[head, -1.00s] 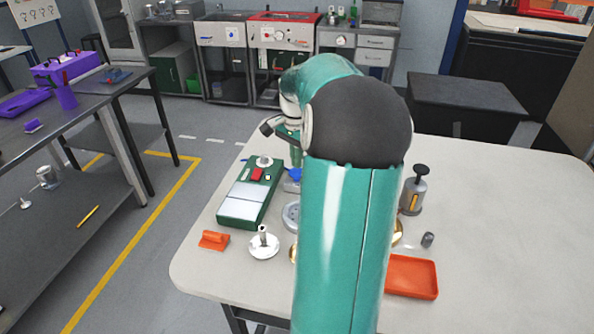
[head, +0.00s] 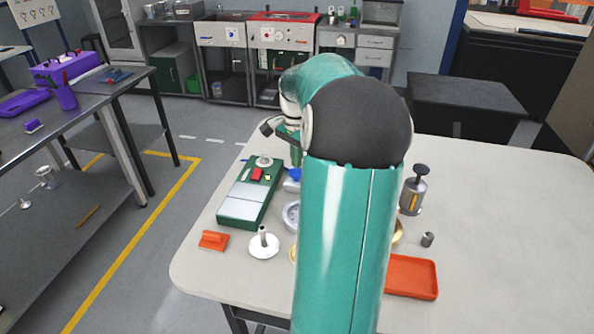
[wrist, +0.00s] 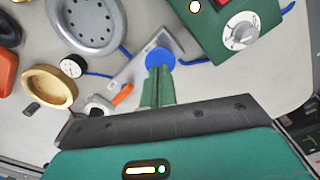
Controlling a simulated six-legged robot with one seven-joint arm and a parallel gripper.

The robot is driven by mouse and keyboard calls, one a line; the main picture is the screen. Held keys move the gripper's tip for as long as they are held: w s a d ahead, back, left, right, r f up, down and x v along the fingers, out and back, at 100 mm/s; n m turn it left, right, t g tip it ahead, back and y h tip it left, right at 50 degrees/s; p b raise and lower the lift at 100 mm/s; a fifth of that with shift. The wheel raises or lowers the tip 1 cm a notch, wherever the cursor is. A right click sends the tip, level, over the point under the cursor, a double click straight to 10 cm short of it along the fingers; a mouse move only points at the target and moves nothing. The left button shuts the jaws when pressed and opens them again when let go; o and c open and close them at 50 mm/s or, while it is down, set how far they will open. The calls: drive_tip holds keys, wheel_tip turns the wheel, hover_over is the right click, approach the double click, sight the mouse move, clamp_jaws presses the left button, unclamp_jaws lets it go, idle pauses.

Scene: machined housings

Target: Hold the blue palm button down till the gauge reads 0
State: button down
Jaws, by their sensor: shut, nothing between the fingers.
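The blue palm button (wrist: 160,57) sits on a grey metal plate (wrist: 135,72) in the wrist view. In the head view the button (head: 292,180) shows partly, beside my arm. My gripper (wrist: 159,72) is shut and empty, its green fingers pointing at the button. The fingertips overlap the button's near edge; I cannot tell whether they touch it or whether it is pressed down. A small round black-and-white piece (wrist: 73,66) beside the plate may be the gauge, but no reading can be made out. In the head view my arm hides the fingertips.
A green box (wrist: 215,25) with a white dial stands close to the button; it also shows in the head view (head: 246,206). A grey round dish (wrist: 90,20) and a gold dish (wrist: 48,88) lie nearby. An orange tray (head: 412,278) is at right. The table's right side is clear.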

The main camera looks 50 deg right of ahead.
sight(296, 171)
drive_tip(key=shift+f, duration=0.15)
drive_tip(key=shift+f, duration=1.1)
idle(0.6)
drive_tip(key=shift+r, duration=2.75)
drive_tip(key=shift+a, duration=0.1)
